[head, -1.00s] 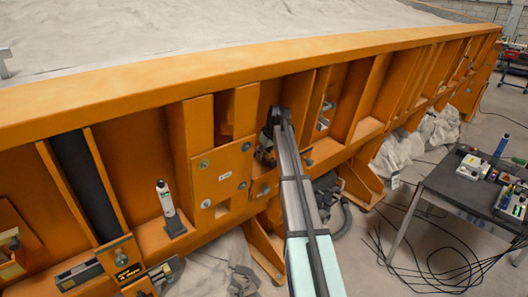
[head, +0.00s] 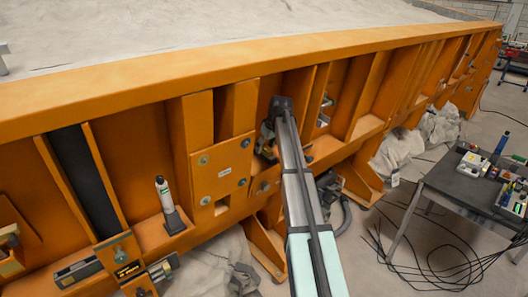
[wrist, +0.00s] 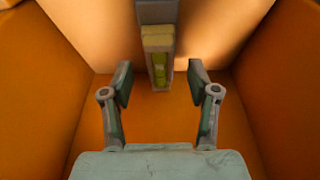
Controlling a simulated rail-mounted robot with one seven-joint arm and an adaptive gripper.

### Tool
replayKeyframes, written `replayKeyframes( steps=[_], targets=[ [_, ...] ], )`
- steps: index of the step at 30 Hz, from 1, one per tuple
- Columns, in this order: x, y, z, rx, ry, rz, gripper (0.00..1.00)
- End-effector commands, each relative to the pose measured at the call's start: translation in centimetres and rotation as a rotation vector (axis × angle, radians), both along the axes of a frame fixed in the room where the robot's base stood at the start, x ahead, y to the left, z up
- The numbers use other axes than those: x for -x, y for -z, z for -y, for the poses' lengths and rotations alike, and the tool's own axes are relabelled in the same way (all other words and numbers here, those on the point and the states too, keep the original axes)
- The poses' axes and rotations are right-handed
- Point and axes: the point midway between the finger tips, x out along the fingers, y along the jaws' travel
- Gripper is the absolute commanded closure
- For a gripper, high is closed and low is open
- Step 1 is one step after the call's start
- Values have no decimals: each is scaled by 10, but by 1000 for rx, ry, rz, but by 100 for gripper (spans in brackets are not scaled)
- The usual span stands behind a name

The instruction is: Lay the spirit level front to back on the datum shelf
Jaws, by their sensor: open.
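In the wrist view a narrow grey and yellowish bar with a green vial, which looks like the spirit level (wrist: 158,43), runs from the top edge down toward the space between my fingers. My gripper (wrist: 159,80) is open, with one finger on each side of the bar's near end. Gaps show between the bar and both fingers. In the head view my gripper is inside an orange bay, mostly hidden behind my own arm, and the bar cannot be made out there. I cannot tell which surface is the datum shelf.
Orange bay walls (wrist: 45,85) stand close on both sides of my gripper. A plate with bolts (head: 222,172) is left of my arm. A white tube (head: 164,193) stands on a ledge further left. A dark table (head: 455,190) with tools is at right, with cables below.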

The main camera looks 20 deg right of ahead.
Motion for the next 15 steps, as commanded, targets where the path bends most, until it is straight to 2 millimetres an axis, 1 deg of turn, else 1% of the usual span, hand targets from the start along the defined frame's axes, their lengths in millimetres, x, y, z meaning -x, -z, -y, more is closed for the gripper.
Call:
replayKeyframes(
  steps=[9,12,15],
  targets=[
    [23,-55,7,0,0,2,40],
    [28,-69,8,0,1,2,40],
    [31,-78,9,0,1,1,40]
  ],
)
